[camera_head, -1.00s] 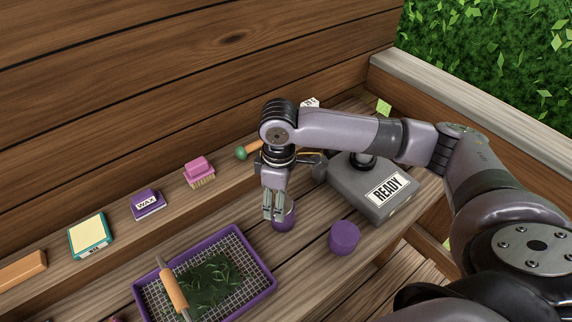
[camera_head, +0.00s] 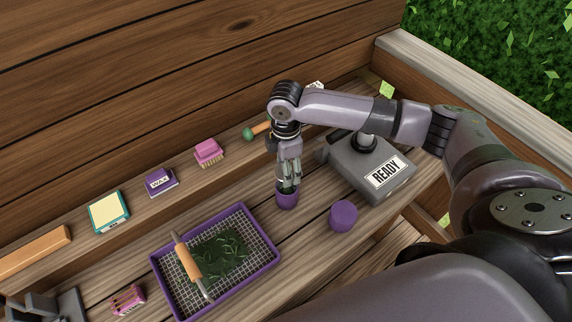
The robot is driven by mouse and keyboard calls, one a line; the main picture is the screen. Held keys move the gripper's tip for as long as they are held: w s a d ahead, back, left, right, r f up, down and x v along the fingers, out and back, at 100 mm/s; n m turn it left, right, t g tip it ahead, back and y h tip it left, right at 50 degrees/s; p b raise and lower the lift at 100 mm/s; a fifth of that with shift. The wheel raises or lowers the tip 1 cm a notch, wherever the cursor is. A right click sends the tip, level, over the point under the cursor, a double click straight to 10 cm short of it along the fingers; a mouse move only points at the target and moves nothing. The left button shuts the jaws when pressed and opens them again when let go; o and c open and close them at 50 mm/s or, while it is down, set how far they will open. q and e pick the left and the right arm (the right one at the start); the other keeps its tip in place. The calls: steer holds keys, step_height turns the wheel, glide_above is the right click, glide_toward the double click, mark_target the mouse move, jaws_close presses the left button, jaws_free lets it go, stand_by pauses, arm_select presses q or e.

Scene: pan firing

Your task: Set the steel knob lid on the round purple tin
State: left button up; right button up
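A round purple tin (camera_head: 286,200) stands on the bench beside the purple-rimmed tray. My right gripper (camera_head: 288,184) points down directly over this tin, with its fingertips at the tin's top. The fingers hide most of the top, so I cannot tell whether they are closed on anything. I cannot make out the steel knob lid clearly; it may be hidden at the fingertips. A second round purple piece (camera_head: 343,215) stands apart to the right, with a plain purple top. My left gripper is not in view.
The purple mesh tray (camera_head: 270,262) holds dark leaves and an orange-handled tool (camera_head: 187,258). A grey READY box (camera_head: 347,172) stands close on the right. A pink brush, a wax block and a teal-edged pad line the back ledge. A wooden wall rises behind.

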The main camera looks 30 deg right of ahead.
steer(key=shift+r+p, duration=0.2)
steer(key=shift+p, duration=0.25)
step_height(320, 180, down, 3)
steer(key=shift+r+b, duration=0.1)
steer(key=shift+b, duration=0.55)
step_height(320, 180, down, 3)
steer(key=shift+r+b, duration=0.2)
steer(key=shift+b, duration=0.25)
steer(key=shift+r+p, duration=0.1)
steer(key=shift+p, duration=0.35)
steer(key=shift+p, duration=0.6)
stand_by(0.5)
